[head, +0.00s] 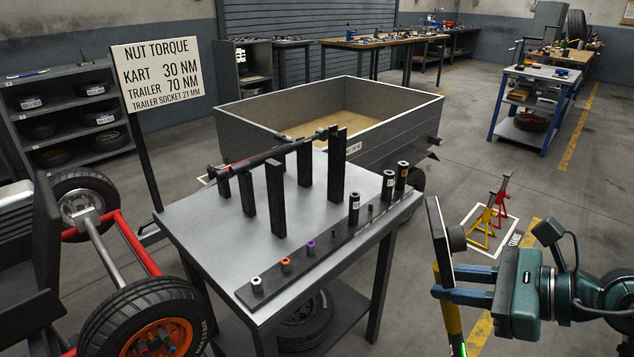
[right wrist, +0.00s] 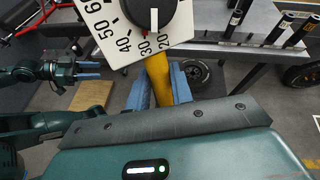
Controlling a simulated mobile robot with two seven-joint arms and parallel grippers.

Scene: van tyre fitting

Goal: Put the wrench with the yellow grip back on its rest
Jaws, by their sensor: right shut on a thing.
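The wrench with the yellow grip (head: 450,309) is in my right gripper (head: 466,298), right of the grey table. It is about upright, with its dark, dial-bearing head (head: 438,238) above the fingers. In the right wrist view my blue fingers (right wrist: 158,96) close around the yellow grip (right wrist: 158,73), below a white dial (right wrist: 118,22) with numbers. On the table, tall black posts (head: 275,200) (head: 337,160) stand with nothing on them. Other posts carry a dark wrench with red marks (head: 272,156). My left gripper (right wrist: 90,70) shows only in the right wrist view, open and empty.
The grey table (head: 200,225) has a dark strip (head: 325,243) of sockets along its near right side. A sign (head: 157,75) stands behind its left corner, a trailer (head: 400,130) behind it. A kart wheel (head: 145,325) is close at left. Axle stands (head: 488,222) are on the floor.

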